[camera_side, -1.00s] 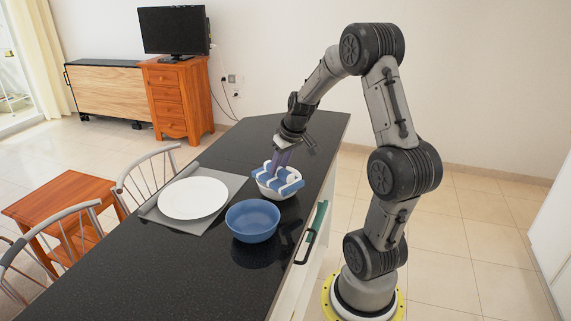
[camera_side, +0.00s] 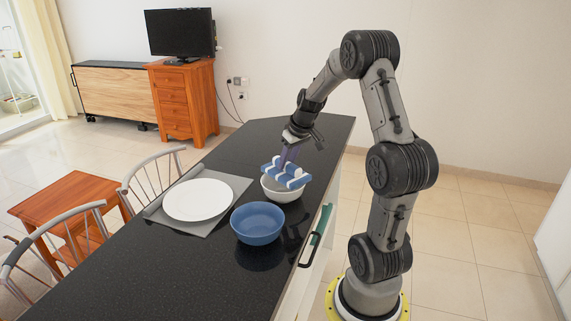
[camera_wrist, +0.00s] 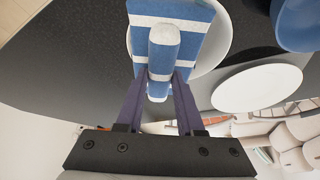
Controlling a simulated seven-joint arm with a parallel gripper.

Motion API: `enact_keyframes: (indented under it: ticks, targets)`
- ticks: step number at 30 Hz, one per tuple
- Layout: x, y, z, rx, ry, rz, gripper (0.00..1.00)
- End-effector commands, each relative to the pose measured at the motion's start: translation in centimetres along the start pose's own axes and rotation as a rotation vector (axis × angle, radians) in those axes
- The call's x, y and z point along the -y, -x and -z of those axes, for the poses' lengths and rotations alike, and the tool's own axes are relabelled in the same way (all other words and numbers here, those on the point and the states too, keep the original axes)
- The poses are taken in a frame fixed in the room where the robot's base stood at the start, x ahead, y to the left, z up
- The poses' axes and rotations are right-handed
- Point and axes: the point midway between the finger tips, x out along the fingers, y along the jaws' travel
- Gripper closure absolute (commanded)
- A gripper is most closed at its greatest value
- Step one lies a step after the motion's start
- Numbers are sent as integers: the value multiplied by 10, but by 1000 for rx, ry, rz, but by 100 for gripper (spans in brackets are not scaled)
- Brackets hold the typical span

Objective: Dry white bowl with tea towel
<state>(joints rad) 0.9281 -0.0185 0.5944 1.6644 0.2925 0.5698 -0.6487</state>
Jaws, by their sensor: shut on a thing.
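My gripper (camera_side: 288,158) is shut on a blue-and-white striped tea towel (camera_side: 276,166). The towel is bunched between the fingers, with its rest spread out flat below. The towel is over the white bowl (camera_side: 283,194), which stands upright on the dark counter. It hides part of the bowl's inside; I cannot tell whether it touches the bowl. In the wrist view the towel (camera_wrist: 190,45) hangs between my fingers (camera_wrist: 160,80) and covers most of the white bowl (camera_wrist: 218,45), whose rim shows on the right.
A blue bowl (camera_side: 257,224) stands close in front of the white bowl. A white plate (camera_side: 198,200) lies on a grey mat (camera_side: 184,228) to the left. The black counter (camera_side: 235,143) is clear at its far end. Chairs (camera_side: 155,177) stand along its left side.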

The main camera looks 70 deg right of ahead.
Motion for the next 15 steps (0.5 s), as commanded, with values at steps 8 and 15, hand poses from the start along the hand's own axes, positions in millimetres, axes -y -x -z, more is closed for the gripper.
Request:
enact_keyframes:
  ticks: [8,15]
  targets:
    - [-9,-1,5,-1,0,0,100]
    - [-9,18,13,-4,2,-2,100]
